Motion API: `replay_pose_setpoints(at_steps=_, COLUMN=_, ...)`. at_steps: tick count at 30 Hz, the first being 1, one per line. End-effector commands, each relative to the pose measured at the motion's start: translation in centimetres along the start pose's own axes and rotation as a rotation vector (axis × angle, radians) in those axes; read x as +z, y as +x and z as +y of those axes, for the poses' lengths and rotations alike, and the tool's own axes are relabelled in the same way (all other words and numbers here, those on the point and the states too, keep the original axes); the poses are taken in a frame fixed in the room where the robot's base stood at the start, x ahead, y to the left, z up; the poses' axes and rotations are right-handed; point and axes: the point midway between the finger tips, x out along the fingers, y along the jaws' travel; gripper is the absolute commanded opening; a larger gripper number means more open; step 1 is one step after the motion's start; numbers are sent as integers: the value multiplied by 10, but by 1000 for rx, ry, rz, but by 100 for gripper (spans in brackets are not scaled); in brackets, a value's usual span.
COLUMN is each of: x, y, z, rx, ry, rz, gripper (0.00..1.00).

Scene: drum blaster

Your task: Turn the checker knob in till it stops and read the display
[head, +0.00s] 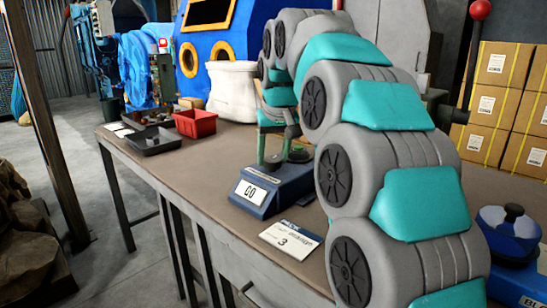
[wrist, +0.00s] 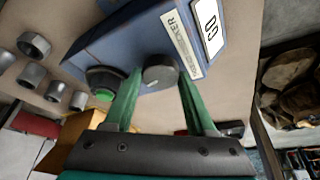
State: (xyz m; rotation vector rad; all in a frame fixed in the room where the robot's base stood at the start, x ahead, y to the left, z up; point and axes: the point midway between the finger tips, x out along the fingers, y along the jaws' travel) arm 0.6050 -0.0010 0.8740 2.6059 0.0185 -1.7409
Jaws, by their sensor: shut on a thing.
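The checker (head: 283,190) is a blue box on the workbench with a white display (head: 251,193) that reads "GO". The box (wrist: 120,45) and its display (wrist: 208,28) also show in the wrist view, along with a label ending in "CKER". The checker knob (wrist: 160,72) is dark and round, and sits between the green fingers of my gripper (wrist: 159,78). My gripper is shut on this knob. In the head view my gripper (head: 275,150) is over the top of the checker, and the knob is mostly hidden. A dark round part with green (wrist: 103,83) sits beside the knob.
A printed card (head: 291,239) with a "3" lies in front of the checker. A red bin (head: 195,123) and a black tray (head: 152,139) stand at the far end. A blue device (head: 512,235) is at the right.

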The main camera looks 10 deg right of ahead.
Motion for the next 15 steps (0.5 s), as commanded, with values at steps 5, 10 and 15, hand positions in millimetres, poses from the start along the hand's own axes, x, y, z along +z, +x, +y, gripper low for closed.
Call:
replay_pose_setpoints(at_steps=5, x=0, y=1, z=0, rx=33, ry=75, rz=-1, gripper=1)
replay_pose_setpoints(at_steps=10, x=0, y=0, z=0, rx=49, ry=116, rz=0, gripper=1)
replay_pose_setpoints(at_steps=15, x=0, y=0, z=-1, rx=55, ry=130, rz=0, gripper=1)
